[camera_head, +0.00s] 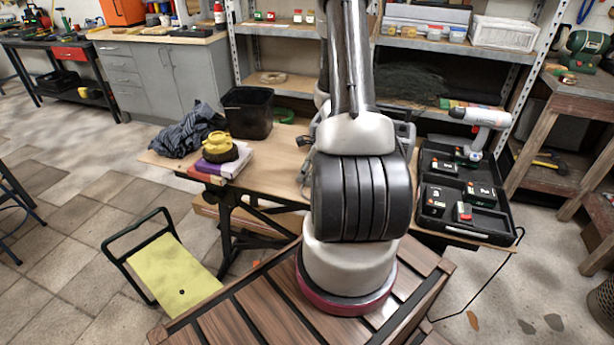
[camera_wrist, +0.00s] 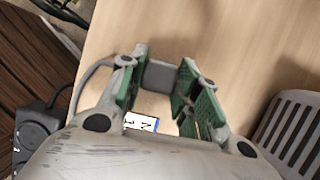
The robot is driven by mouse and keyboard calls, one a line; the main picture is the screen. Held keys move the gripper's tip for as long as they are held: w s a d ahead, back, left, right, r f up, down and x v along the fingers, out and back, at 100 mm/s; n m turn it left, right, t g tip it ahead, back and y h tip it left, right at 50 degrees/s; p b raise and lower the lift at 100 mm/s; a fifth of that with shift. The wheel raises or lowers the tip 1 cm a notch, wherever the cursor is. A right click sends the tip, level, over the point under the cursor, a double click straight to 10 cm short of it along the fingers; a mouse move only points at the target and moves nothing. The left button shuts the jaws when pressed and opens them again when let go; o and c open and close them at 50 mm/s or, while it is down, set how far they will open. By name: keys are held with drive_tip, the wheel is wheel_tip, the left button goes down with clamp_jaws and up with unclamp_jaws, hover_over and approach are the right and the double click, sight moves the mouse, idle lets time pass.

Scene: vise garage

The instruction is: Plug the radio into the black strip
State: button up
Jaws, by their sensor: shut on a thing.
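My gripper (camera_wrist: 158,92) shows in the wrist view with green finger pads. It is shut on a small grey block, which looks like the plug (camera_wrist: 158,75), above a wooden tabletop. A grey cable (camera_wrist: 88,82) curves down at the left, behind the left finger. A black strip (camera_wrist: 32,128) with round sockets shows at the left edge, partly cut off and apart from the plug. A grey slatted body (camera_wrist: 290,128) at the right edge may be the radio; most of it is out of view. In the head view my arm hides the gripper and plug.
The wooden workbench (camera_head: 272,160) holds a black bin (camera_head: 247,112), dark cloth (camera_head: 188,133), a yellow object (camera_head: 217,144) and a black tool case (camera_head: 453,217) with a drill (camera_head: 483,122). A white label (camera_wrist: 142,122) lies below the gripper. The tabletop above the plug in the wrist view is clear.

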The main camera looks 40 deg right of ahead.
sight(307, 175)
wheel_tip(307, 175, up, 10)
idle(0.5)
drive_tip(key=shift+a, duration=0.1)
